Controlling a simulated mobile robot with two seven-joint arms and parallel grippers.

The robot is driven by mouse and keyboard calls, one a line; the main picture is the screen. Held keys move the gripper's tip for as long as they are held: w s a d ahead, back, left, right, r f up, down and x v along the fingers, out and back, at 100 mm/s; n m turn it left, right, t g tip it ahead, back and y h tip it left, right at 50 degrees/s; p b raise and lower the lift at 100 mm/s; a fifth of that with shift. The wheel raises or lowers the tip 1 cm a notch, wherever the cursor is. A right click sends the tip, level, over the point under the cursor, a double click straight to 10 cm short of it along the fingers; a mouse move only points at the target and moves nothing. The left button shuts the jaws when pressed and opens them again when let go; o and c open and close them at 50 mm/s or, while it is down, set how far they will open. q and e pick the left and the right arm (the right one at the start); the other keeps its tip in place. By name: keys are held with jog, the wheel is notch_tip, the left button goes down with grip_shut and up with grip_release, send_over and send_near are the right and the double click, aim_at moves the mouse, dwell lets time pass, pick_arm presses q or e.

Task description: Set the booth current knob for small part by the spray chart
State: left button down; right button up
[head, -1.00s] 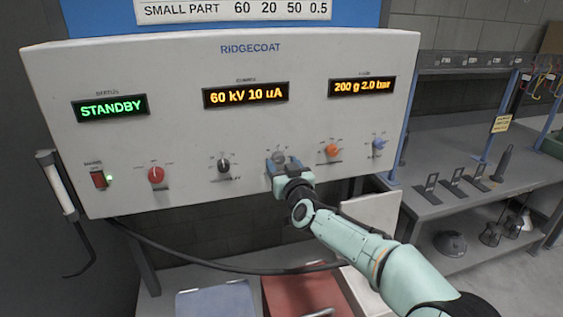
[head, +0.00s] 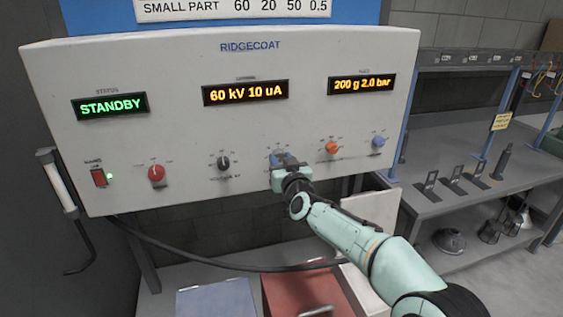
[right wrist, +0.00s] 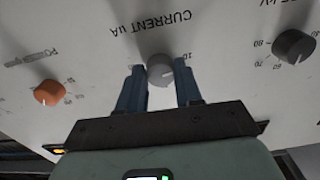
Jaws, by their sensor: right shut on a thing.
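The grey current knob (right wrist: 160,70) on the booth panel (head: 200,135) carries the print "CURRENT uA" in the right wrist view. My right gripper (head: 282,160) is at the panel with its two fingers on either side of this knob, shut on it. In the head view the gripper mostly hides the knob. The current display (head: 245,92) reads 60 kV 10 uA. The spray chart (head: 232,9) above the panel shows a row "SMALL PART 60 20 50 0.5"; its upper part is cut off. My left gripper is not in view.
A black knob (head: 223,163) is left of the gripper and an orange knob (head: 332,147) right of it. A red knob (head: 157,173), a blue knob (head: 378,142) and a red switch (head: 98,178) are further out. The status display (head: 110,106) reads STANDBY.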

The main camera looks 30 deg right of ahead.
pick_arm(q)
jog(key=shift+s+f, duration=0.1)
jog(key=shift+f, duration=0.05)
pick_arm(e)
jog(key=shift+m, duration=0.3)
jog(key=m+b, duration=0.1)
jog(key=m, duration=0.2)
jog(key=shift+m, duration=0.4)
jog(key=m+b, duration=0.1)
jog(key=m, duration=0.4)
jog(key=shift+b, duration=0.35)
jog(key=m+b, duration=0.1)
jog(key=m, duration=0.4)
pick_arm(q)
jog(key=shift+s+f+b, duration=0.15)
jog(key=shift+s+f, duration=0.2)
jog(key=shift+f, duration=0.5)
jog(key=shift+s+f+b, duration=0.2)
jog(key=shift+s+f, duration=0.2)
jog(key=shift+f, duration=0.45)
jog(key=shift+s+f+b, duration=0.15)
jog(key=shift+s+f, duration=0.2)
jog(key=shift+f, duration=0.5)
pick_arm(e)
jog(key=shift+r+m, duration=0.1)
jog(key=shift+m, duration=2.4)
jog(key=o, duration=1)
jog(key=shift+o, duration=0.2)
